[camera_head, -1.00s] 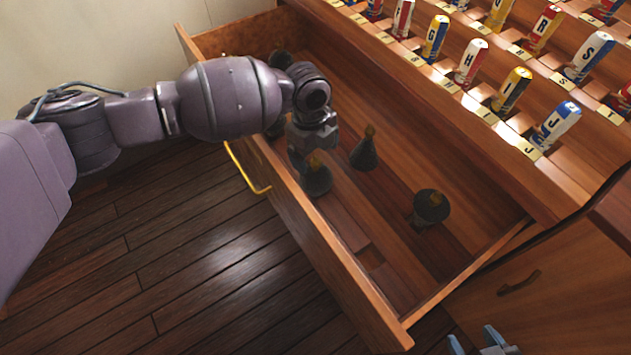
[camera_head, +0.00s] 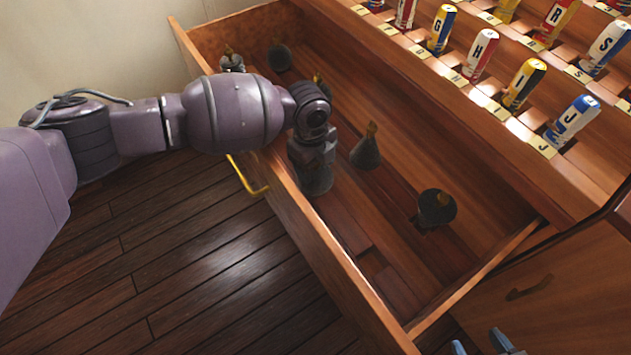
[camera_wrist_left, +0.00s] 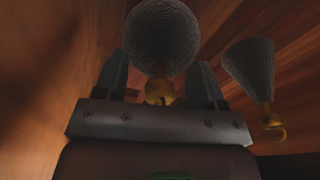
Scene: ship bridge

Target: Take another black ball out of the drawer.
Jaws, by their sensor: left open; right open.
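The open wooden drawer (camera_head: 335,265) holds several dark objects with brass-coloured tops. A black ball (camera_head: 437,208) lies in its near right part, and another rounded dark one (camera_head: 279,58) at the far end. A black cone (camera_head: 366,151) stands near the middle; a cone also shows at right in the left wrist view (camera_wrist_left: 250,68). My left gripper (camera_head: 313,180) is down inside the drawer by the front panel. In the left wrist view, its open fingers (camera_wrist_left: 161,80) are on either side of a black ball (camera_wrist_left: 160,35) with a brass top. My right gripper (camera_head: 490,346) is open and empty at the bottom edge.
Above the drawer, a stepped wooden rack (camera_head: 490,115) holds several lettered, coloured cylinders. A brass handle (camera_head: 245,178) sticks out of the drawer front. A cabinet door with a dark handle (camera_head: 528,289) is at right. The plank floor (camera_head: 200,270) at left is clear.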

